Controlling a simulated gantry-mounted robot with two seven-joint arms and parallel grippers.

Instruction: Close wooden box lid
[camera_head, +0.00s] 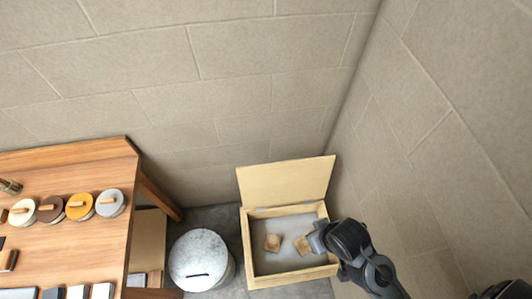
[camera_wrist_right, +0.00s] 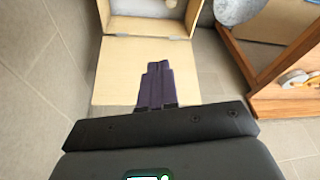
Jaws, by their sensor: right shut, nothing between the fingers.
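The wooden box (camera_head: 247,240) stands on the floor against the right wall. Its pale lid (camera_head: 285,180) is raised open at the back, and the grey inside shows. In the right wrist view, a pale wooden panel (camera_wrist_right: 115,75), which looks like the lid, lies behind my fingers. My right gripper (camera_head: 314,240) is over the right side of the box opening in the head view. Its dark purple fingers (camera_wrist_right: 155,82) are shut and empty in the wrist view. I cannot tell whether they touch the wood. My left gripper is not in view.
Two small wooden blocks (camera_head: 272,243) (camera_head: 302,245) lie in the box. A round grey-white bin (camera_head: 200,255) stands left of it. Further left is a wooden table (camera_head: 80,240) with several round lidded containers (camera_head: 79,206). A wall (camera_head: 440,150) rises close on the right.

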